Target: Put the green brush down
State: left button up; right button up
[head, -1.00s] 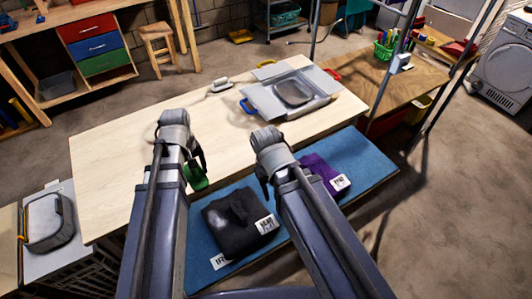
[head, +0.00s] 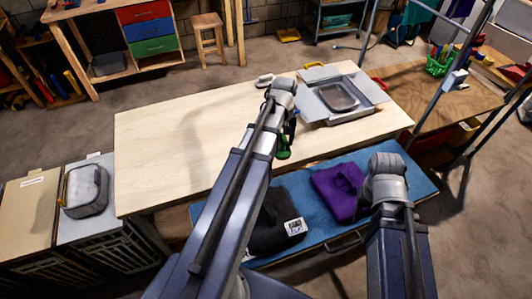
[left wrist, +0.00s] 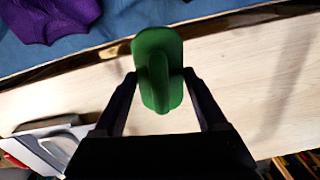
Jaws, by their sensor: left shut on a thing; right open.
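The green brush (head: 283,149) hangs from my left gripper (head: 290,120) in the head view, above the wooden table (head: 180,150) near its front edge. In the left wrist view the brush (left wrist: 157,70) sits between the two fingers of my left gripper (left wrist: 158,80), which is shut on its handle. Bare tabletop and the table's edge show beyond the brush. My right gripper (head: 378,207) is at the right, over the blue mat (head: 405,180) near the purple cloth; its fingers are mostly hidden by its wrist.
A purple folded cloth (head: 338,192) and a black folded cloth (head: 275,225) lie on the blue mat. A grey tray (head: 312,103) with a lidded container (head: 339,96) stands at the table's right end. The table's left half is clear.

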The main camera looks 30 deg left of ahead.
pick_arm(q)
jog(key=w+a+n, duration=0.2)
jog(key=w+a, duration=0.1)
jog(key=a, duration=0.6)
jog(key=f+b, duration=0.6)
jog(key=shift+s+d+f, duration=0.1)
jog(key=shift+s+f, duration=0.1)
jog(key=shift+f, duration=0.05)
jog(key=shift+f+b, duration=0.15)
jog(key=shift+b, duration=0.2)
notch_tip(320, 180, down, 3)
jog(key=b, duration=0.3)
jog(key=shift+f, duration=0.2)
jog(key=shift+f+b, duration=0.2)
jog(key=shift+b, duration=0.25)
jog(key=o, duration=1.1)
jog(key=shift+r, duration=0.15)
